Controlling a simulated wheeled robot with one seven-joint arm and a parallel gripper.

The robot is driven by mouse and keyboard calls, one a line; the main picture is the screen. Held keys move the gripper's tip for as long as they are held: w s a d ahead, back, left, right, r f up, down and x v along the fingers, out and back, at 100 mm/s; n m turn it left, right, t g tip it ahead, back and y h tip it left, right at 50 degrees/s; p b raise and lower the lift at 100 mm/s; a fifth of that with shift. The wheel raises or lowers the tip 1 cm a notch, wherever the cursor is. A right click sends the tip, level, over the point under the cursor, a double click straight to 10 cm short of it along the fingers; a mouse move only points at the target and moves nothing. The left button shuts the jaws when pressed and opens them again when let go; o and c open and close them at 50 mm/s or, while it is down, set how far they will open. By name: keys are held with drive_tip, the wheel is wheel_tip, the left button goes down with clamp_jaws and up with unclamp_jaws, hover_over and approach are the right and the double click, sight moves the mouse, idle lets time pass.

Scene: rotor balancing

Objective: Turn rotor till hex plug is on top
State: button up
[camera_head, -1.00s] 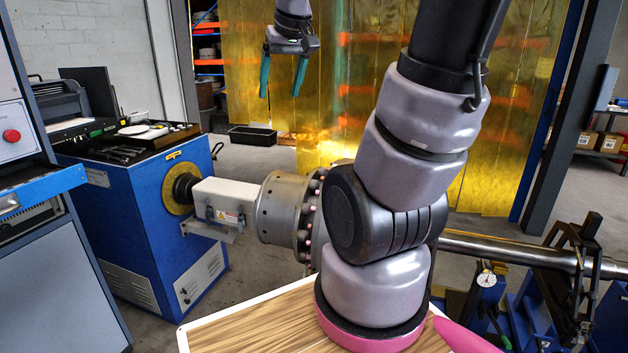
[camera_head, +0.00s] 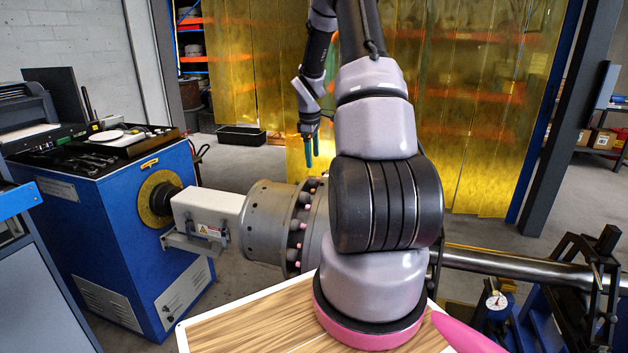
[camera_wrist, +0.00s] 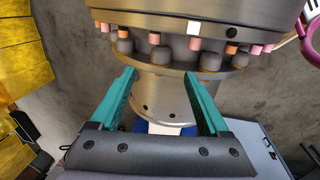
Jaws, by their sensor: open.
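The rotor shows in the head view as a grey metal drum (camera_head: 262,222) with a ring of bolts and pink-tipped plugs at its flange, lying level on its shaft (camera_head: 520,265). My arm hides its middle. My gripper (camera_head: 309,152) hangs above the flange, teal fingers pointing down. In the wrist view my gripper (camera_wrist: 160,92) is open, its fingers apart and empty, with the rotor's flange (camera_wrist: 180,62) beyond them. I cannot tell which is the hex plug.
A blue drive cabinet (camera_head: 110,240) with a tool tray (camera_head: 110,143) on top stands at left, joined to the rotor. A blue stand with a dial gauge (camera_head: 496,301) is at right. Yellow curtains (camera_head: 470,130) hang behind. A wooden board (camera_head: 250,325) lies in front.

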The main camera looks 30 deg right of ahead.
sight(314, 179)
drive_tip(key=f, duration=0.6)
drive_tip(key=w+d+f, duration=0.1)
drive_tip(key=f, duration=0.3)
clamp_jaws()
drive_tip(key=shift+r, duration=0.1)
idle(1.1)
